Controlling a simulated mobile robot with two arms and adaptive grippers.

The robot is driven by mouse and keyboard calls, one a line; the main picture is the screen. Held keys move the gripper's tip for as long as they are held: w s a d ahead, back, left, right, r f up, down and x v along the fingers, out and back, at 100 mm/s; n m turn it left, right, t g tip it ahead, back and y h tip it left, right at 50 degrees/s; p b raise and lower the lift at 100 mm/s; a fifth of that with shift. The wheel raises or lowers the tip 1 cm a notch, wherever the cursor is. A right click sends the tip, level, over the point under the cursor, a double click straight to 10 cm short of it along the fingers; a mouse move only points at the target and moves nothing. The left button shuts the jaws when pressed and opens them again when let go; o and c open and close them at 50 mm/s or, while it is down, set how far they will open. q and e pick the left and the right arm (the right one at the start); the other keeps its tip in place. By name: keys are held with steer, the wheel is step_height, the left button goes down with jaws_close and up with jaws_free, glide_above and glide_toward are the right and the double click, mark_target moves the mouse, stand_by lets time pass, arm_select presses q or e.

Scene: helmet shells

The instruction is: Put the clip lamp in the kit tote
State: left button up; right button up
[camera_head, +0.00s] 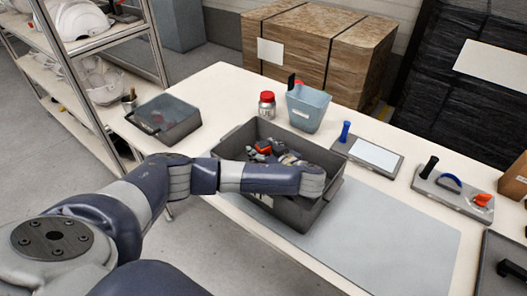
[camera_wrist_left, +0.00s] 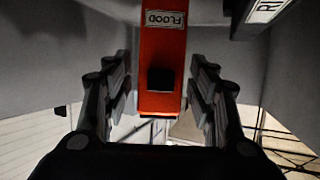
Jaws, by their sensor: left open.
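The dark grey tote (camera_head: 318,215) stands on the table with mixed small items in it. My left arm reaches over its front wall. My left gripper (camera_head: 272,154) is partly hidden by its own wrist, in or just above the tote. In the left wrist view the left gripper (camera_wrist_left: 160,100) is open. An orange body labelled FLOOD (camera_wrist_left: 162,50), which looks like the clip lamp, lies between its spread fingers with gaps at both sides. In the head view an orange-red part (camera_head: 263,147) shows near the fingers. My right gripper is not in view.
A blue-grey bin (camera_head: 308,108) and a red-lidded jar (camera_head: 267,104) stand behind the tote. The grey mat (camera_head: 390,235) in front is clear.

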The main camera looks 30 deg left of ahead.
mark_target(266, 153)
arm_select(q)
steer(key=v, duration=0.4)
steer(key=shift+d, duration=0.2)
steer(key=shift+s+d+r+p, duration=0.45)
steer(key=shift+d+r+p, duration=0.25)
steer(key=shift+d+r, duration=0.1)
steer(key=shift+s+d+p, duration=0.25)
steer(key=shift+d+p, duration=0.05)
steer(key=shift+p, duration=0.2)
steer(key=shift+d, duration=0.1)
steer(key=shift+f, duration=0.1)
